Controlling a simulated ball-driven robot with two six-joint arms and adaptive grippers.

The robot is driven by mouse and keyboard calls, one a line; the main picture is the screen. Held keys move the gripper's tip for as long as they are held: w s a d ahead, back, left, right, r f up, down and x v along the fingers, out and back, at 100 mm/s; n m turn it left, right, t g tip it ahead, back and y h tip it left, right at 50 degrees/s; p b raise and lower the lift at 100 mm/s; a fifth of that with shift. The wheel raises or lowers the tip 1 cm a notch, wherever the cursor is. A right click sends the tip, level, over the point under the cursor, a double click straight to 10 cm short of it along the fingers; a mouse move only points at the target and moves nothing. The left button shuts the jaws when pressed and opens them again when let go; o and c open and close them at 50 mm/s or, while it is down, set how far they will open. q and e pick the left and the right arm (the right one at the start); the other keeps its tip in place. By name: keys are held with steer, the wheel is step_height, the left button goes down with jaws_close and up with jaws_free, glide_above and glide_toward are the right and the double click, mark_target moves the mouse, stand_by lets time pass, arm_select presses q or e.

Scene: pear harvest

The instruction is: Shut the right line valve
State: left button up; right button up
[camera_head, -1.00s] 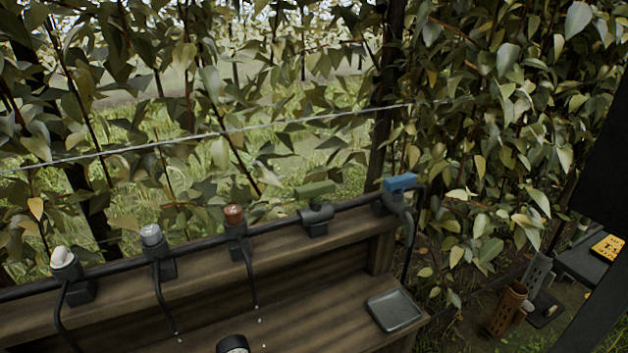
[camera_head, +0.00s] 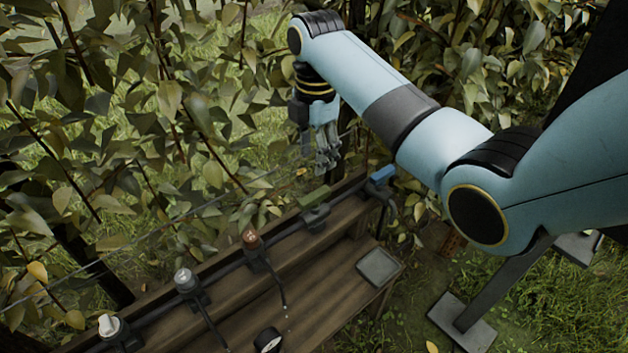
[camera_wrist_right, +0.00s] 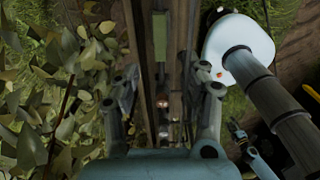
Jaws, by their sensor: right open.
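Several valves sit along a dark pipe on a wooden bench. At its right end is a valve with a blue handle (camera_head: 381,174). Beside it, to the left, is one with a green handle (camera_head: 314,197). I cannot tell from any label which is the right line valve. My right gripper (camera_head: 327,157) hangs pointing down, above and behind the pipe, between the green and blue handles in the picture. It looks empty and touches neither handle. In the right wrist view its fingers (camera_wrist_right: 163,95) are spread apart, with the bench and pipe below.
Valves with red-brown (camera_head: 251,238), grey (camera_head: 185,279) and white (camera_head: 109,325) knobs stand further left. A grey tray (camera_head: 379,267) and a round gauge (camera_head: 268,341) are on the bench. Leafy branches and a wire run close behind the pipe.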

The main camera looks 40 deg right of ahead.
mark_target(314, 195)
step_height(314, 195, down, 10)
steer(key=shift+a+r+b, duration=0.1)
steer(key=shift+r+b, duration=0.15)
steer(key=shift+b, duration=0.35)
steer(key=shift+f, duration=0.6)
arm_select(q)
steer(key=shift+w+a+f, duration=0.35)
steer(key=shift+w+f, duration=0.25)
steer(key=shift+f, duration=0.05)
arm_select(e)
steer(key=shift+c, duration=0.9)
arm_select(q)
steer(key=shift+s, duration=0.15)
arm_select(e)
jaws_close()
